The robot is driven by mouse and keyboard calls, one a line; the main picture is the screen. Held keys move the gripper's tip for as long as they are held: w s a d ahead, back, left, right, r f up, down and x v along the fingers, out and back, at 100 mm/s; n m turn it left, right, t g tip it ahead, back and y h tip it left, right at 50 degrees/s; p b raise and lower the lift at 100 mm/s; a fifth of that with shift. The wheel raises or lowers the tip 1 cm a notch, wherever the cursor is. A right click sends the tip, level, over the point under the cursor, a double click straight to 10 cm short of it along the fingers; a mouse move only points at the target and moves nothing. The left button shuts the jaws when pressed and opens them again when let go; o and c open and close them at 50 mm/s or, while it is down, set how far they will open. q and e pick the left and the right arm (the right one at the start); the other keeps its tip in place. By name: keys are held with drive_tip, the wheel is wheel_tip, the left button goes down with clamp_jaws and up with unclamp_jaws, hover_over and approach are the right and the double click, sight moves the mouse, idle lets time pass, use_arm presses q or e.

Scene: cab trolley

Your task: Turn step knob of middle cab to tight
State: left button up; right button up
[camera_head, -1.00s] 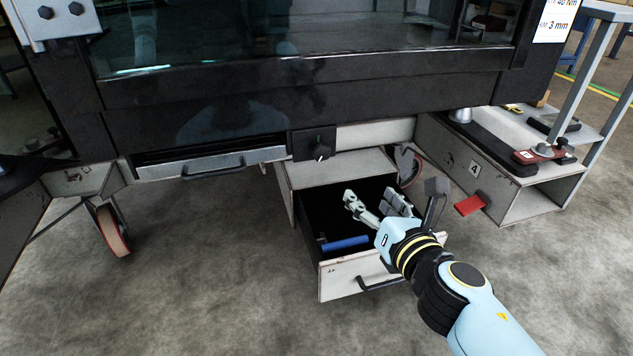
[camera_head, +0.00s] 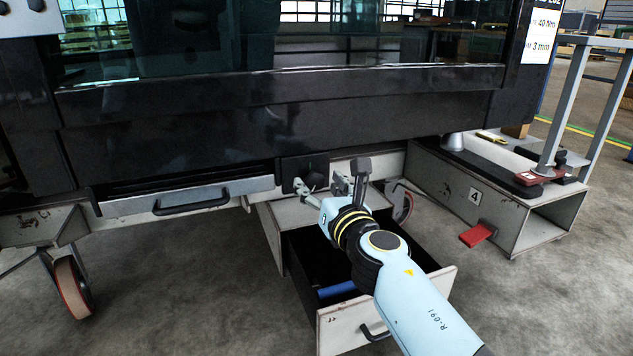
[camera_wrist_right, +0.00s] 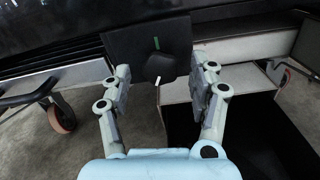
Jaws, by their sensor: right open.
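The black knob (camera_wrist_right: 160,66) sits on a square black panel (camera_wrist_right: 122,42) under the cab. A green mark is on the panel above the knob, and a white pointer line shows at the knob's lower edge, away from the green mark. In the head view the panel (camera_head: 289,171) is partly hidden by my gripper. My right gripper (camera_head: 325,187) is open just in front of the panel. In the right wrist view its fingers (camera_wrist_right: 163,80) are spread to either side of the knob, with nothing between them. My left gripper is not in view.
An open drawer (camera_head: 437,289) with a blue cylinder (camera_head: 338,288) in it stands below my right arm. A silver tray with a black handle (camera_head: 190,204) is left of the panel. A box with a red pedal (camera_head: 477,235) is at the right.

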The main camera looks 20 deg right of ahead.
drive_tip(key=shift+w+f, duration=0.1)
drive_tip(key=shift+w, duration=0.85)
drive_tip(key=shift+c, duration=0.4)
drive_tip(key=c, duration=1.1)
